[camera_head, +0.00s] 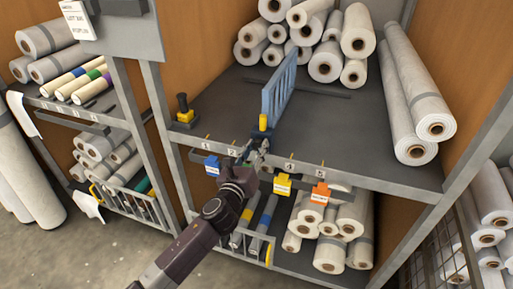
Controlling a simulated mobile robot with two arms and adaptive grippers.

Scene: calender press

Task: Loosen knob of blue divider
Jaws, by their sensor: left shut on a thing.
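The blue divider (279,88) is a slatted upright panel on the middle shelf, among the rolls. At its front end, near the shelf edge, is a blue clamp part with a yellow piece (263,122) on top. My left gripper (260,146) reaches up from below to the shelf edge, just under this yellow piece. It is shut on the divider's knob, which the fingers mostly hide. My right gripper is not in view.
White rolls (308,25) are stacked behind the divider, and long rolls (415,95) lie at the right. A black-and-yellow clamp (184,110) stands at the shelf's left corner. Blue (212,165), yellow (282,185) and orange (320,192) tags hang along the front edge. The shelf middle is mostly bare.

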